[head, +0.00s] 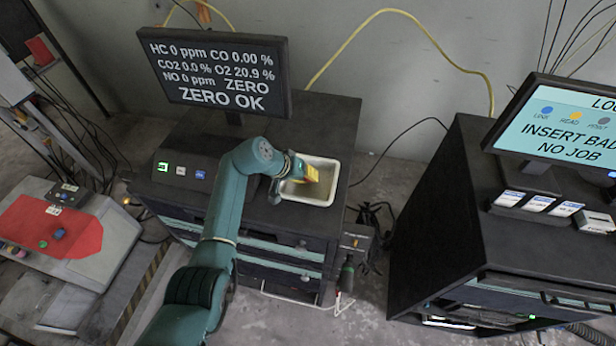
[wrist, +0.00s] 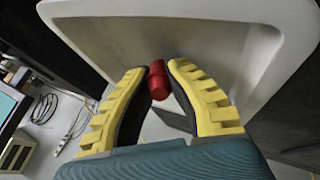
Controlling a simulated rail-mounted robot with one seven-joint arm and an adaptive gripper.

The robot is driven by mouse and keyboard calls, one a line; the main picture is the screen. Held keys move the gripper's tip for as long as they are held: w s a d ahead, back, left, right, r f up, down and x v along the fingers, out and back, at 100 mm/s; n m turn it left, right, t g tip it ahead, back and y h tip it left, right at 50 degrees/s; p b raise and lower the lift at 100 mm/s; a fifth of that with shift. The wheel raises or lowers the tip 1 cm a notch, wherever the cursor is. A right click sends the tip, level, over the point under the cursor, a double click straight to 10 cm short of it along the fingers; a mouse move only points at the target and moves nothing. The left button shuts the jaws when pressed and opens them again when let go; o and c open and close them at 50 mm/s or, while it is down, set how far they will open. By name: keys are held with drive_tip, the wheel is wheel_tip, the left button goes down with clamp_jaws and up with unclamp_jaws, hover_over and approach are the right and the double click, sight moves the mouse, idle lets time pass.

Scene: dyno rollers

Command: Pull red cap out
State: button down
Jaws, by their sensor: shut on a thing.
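The red cap (wrist: 157,80) shows in the wrist view between the tips of my gripper (wrist: 155,85). The gripper's yellow-backed fingers are closed on the cap, one finger on each side. Behind the cap is the pale inside of a white tray (wrist: 262,65). In the head view my gripper (head: 304,174) is over the white tray (head: 334,182) on top of the dark cabinet. The cap is hidden there. I cannot tell whether the cap touches the tray.
A monitor (head: 222,65) reading "ZERO OK" stands behind and left of the tray, with lit buttons (head: 181,171) below it. A second dark cabinet (head: 450,220) with a screen is to the right. A yellow cable (head: 400,14) runs along the wall behind.

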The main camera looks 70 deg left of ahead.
drive_tip(key=c, duration=1.1)
unclamp_jaws()
drive_tip(key=shift+c, duration=0.2)
drive_tip(key=a+v, duration=0.1)
drive_tip(key=v, duration=1.1)
drive_tip(key=shift+d, duration=0.45)
